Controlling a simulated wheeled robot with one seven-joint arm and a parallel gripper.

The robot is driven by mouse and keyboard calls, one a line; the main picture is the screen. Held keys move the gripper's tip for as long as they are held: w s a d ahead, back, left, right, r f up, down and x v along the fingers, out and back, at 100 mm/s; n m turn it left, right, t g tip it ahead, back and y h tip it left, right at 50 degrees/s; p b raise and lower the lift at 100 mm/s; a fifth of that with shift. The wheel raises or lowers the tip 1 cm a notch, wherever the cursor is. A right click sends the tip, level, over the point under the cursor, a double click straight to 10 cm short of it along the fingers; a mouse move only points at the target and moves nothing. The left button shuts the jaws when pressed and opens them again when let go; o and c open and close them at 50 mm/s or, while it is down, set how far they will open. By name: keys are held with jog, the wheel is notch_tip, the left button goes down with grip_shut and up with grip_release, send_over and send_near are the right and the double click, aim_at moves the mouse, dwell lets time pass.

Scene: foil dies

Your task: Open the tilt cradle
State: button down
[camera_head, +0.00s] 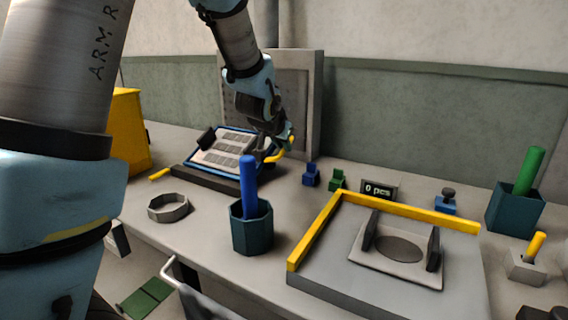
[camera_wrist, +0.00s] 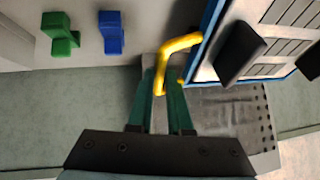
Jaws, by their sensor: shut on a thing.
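The tilt cradle (camera_head: 186,178) stands at the back left of the bench, with a tilted blue-framed panel (camera_head: 225,150) bearing several grey rectangular plates. A yellow handle (camera_wrist: 181,44) sticks out from the blue frame's side; it also shows in the head view (camera_head: 285,148). My gripper (camera_wrist: 162,85) is at this handle, its green fingers shut on it. In the head view my gripper (camera_head: 285,138) is at the panel's right side, and the wrist partly hides the grip. Black clamps (camera_wrist: 240,52) sit on the panel's edge.
A grey upright plate (camera_head: 314,100) stands close behind my gripper. Small blue (camera_head: 311,175) and green (camera_head: 337,180) blocks stand to the right. A dark cup with a blue rod (camera_head: 250,190) and a grey ring (camera_head: 168,207) stand in front. A yellow-edged platform (camera_head: 330,283) fills the right.

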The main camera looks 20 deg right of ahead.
jog(key=shift+s+a+r+t+h+b, duration=0.55)
jog(key=shift+a+t+h+b, duration=0.1)
jog(key=shift+b, duration=1.3)
jog(key=shift+s+a+r+t+h+b, duration=0.4)
jog(key=shift+a+r+t+h+b, duration=0.2)
jog(key=shift+b, duration=1.3)
jog(key=c, duration=0.8)
grip_release()
jog(key=shift+s+a, duration=0.1)
jog(key=shift+c, duration=0.2)
notch_tip(320, 180, up, 10)
